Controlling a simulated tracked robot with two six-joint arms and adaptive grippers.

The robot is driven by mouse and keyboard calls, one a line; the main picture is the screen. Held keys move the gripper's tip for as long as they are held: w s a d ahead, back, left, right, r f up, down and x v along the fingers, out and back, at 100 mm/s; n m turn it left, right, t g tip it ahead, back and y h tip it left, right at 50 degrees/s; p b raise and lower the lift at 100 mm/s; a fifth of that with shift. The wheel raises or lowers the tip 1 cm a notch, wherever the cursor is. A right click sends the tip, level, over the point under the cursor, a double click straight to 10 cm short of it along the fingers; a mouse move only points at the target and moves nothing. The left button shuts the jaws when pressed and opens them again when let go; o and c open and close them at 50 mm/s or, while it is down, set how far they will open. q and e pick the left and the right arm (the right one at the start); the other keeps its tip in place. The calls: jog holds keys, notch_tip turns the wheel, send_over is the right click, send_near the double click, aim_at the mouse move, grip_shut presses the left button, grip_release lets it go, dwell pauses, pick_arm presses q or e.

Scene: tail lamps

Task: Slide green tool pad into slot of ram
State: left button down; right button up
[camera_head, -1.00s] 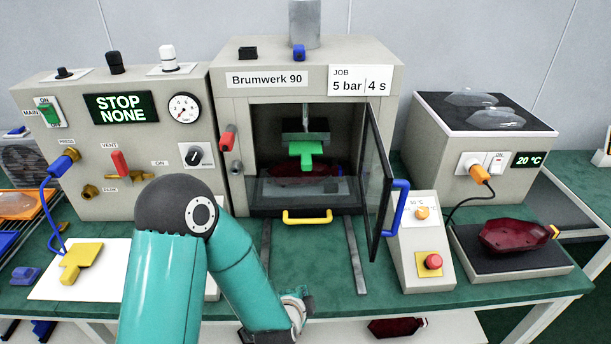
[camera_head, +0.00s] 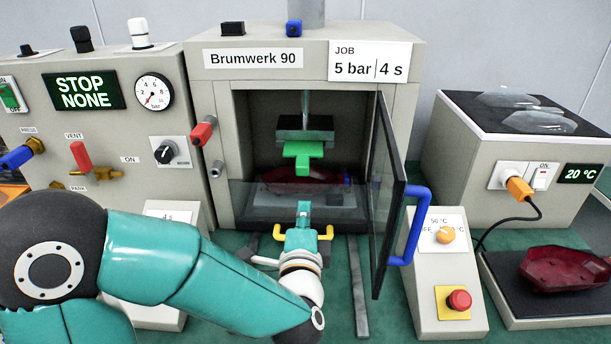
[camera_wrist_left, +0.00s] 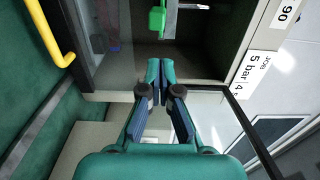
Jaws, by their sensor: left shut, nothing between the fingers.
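The green tool pad (camera_head: 303,150) is inside the press chamber, directly under the dark ram (camera_head: 305,128), with its tab facing front. I cannot tell how far it sits in the ram's slot. The pad also shows at the top of the left wrist view (camera_wrist_left: 156,18). My left gripper (camera_head: 304,208) is shut and empty, pointing at the chamber opening, below and in front of the pad and apart from it. Its closed fingertips (camera_wrist_left: 156,68) show in the left wrist view. My right gripper is not in view.
The glass door (camera_head: 388,190) with its blue handle (camera_head: 410,228) stands open to the right of the opening. A yellow handle (camera_head: 327,233) lies behind my gripper. A dark red lamp lens (camera_head: 300,180) rests in the chamber under the pad. A control box (camera_head: 446,270) stands at right.

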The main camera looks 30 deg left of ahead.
aim_at(305, 170)
pick_arm(q)
jog(key=p+x, duration=0.1)
jog(key=x, duration=1.1)
jog(key=shift+a, duration=0.25)
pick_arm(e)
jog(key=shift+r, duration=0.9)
